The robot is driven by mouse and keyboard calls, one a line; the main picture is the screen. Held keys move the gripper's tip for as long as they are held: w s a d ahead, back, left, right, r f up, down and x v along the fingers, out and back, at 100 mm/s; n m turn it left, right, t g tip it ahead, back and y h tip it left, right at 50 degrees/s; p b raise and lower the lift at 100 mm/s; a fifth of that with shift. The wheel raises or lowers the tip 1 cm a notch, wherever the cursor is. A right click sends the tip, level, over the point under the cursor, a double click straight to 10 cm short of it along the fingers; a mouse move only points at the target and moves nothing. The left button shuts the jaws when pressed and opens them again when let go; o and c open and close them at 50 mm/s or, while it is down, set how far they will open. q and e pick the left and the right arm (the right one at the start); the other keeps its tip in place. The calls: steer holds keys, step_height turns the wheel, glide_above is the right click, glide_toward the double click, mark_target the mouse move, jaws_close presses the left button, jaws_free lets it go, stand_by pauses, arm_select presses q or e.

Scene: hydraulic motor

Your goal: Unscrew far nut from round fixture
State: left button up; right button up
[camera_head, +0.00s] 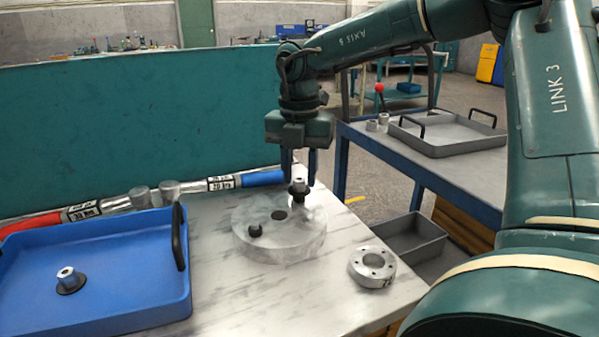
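The round grey fixture (262,246) lies on the worktable. A dark nut with a silver top (298,188) is at its far right side, over a dark stem. A second, smaller dark nut or stud (255,231) is at the near left of the fixture, and a dark hole is in its middle. My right gripper (299,178) points straight down over the far nut. Its two fingers are spread, one on each side of the nut's top, with gaps visible. My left gripper is out of view.
A blue tray (120,312) at left holds a flanged silver-and-black part (68,279). A holed metal ring (372,267) lies right of the fixture. Rods (215,184) lie along the back edge by a teal panel (130,120). A grey bin (412,235) stands beyond the right edge.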

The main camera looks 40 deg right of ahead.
steer(key=m+b, duration=0.1)
steer(key=m, duration=0.3)
steer(key=shift+f, duration=0.2)
steer(key=shift+r+m, duration=0.2)
steer(key=shift+m, duration=0.7)
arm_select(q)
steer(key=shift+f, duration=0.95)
arm_select(e)
steer(key=m, duration=0.3)
steer(key=shift+m, duration=0.3)
steer(key=shift+c, duration=0.5)
jaws_close()
steer(key=n, duration=0.3)
steer(key=shift+r+p, duration=0.1)
steer(key=shift+p, duration=0.25)
steer(key=shift+n, duration=0.7)
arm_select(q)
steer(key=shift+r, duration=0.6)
